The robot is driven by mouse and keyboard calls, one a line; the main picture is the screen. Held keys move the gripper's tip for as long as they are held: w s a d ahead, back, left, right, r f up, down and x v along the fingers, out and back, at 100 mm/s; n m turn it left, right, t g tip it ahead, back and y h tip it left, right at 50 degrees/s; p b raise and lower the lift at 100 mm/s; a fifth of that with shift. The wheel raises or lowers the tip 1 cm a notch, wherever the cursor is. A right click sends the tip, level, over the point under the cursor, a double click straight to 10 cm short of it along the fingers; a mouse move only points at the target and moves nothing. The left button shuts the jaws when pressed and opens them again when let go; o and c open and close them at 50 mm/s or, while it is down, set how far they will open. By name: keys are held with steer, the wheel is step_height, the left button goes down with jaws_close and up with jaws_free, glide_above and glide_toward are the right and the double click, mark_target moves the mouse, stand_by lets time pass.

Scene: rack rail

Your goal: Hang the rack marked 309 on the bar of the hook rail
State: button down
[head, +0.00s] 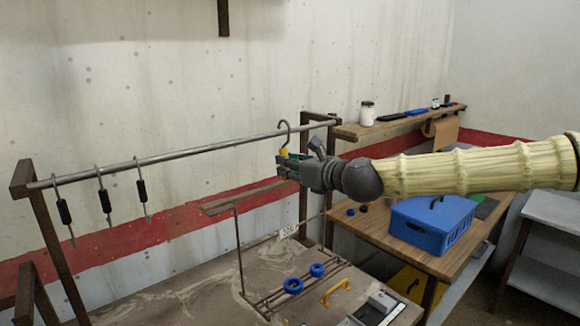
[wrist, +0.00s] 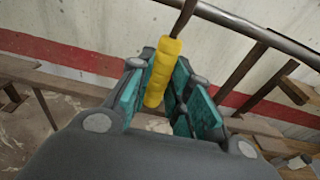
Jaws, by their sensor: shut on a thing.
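The rack (head: 238,240) has a dark hook (head: 287,128) on top, a yellow grip sleeve, a flat upper bar, thin side wires and lower rods. A small pale tag (head: 288,231) hangs at its middle; its number is too small to read surely. My gripper (head: 288,165) is shut on the yellow sleeve (wrist: 163,72), with teal pads either side. The hook rail's bar (head: 220,147) runs across at hook height. The hook's curve overlaps the bar in the head view; I cannot tell whether it is around it or in front. The hook tip is outside the wrist view.
Three black-handled tools (head: 104,200) hang on the bar's left part. Blue rings (head: 293,285) and a yellow handle (head: 335,291) show low near the worktop (head: 180,290). A blue crate (head: 432,225) stands on the right bench. The bar between tools and hook is clear.

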steer(key=shift+w+a, duration=0.15)
steer(key=shift+w+a+r+b, duration=0.15)
steer(key=shift+w+a, duration=0.15)
steer(key=shift+w, duration=0.15)
steer(key=shift+w+a+f+b, duration=0.15)
steer(key=shift+w+a, duration=0.1)
steer(key=shift+w, duration=0.15)
steer(key=shift+w+a+r, duration=0.1)
stand_by(0.3)
steer(key=shift+b+x, duration=0.3)
steer(key=shift+x, duration=0.45)
steer(key=shift+w+a+r, duration=0.1)
stand_by(0.3)
steer(key=shift+f+b, duration=1.05)
steer(key=shift+f, duration=0.1)
steer(key=shift+f+b, duration=0.35)
steer(key=shift+b, duration=0.05)
